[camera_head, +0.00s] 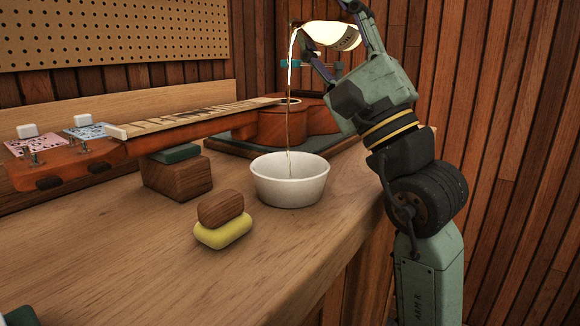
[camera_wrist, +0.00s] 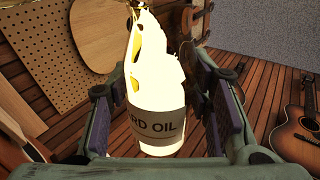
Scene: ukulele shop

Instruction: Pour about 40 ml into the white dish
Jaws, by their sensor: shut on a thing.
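The white dish (camera_head: 290,183) stands upright on the wooden bench, near its right edge. My gripper (camera_head: 335,52) is shut on a white oil bottle (camera_head: 332,36), high above the dish. The bottle is tilted far over, its mouth to the left. A thin stream of liquid (camera_head: 289,110) falls from the mouth down into the dish. In the wrist view the bottle (camera_wrist: 157,125) sits between my gripper's fingers (camera_wrist: 165,110), its label partly reading "RD OIL". The liquid's level inside the dish is hidden by the near wall.
A ukulele (camera_head: 190,124) lies on the bench behind the dish, its neck on a wooden block (camera_head: 178,178). A brown block on a yellow sponge (camera_head: 223,231) sits left of the dish. The bench front (camera_head: 270,270) is clear. A pegboard (camera_head: 110,35) is behind.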

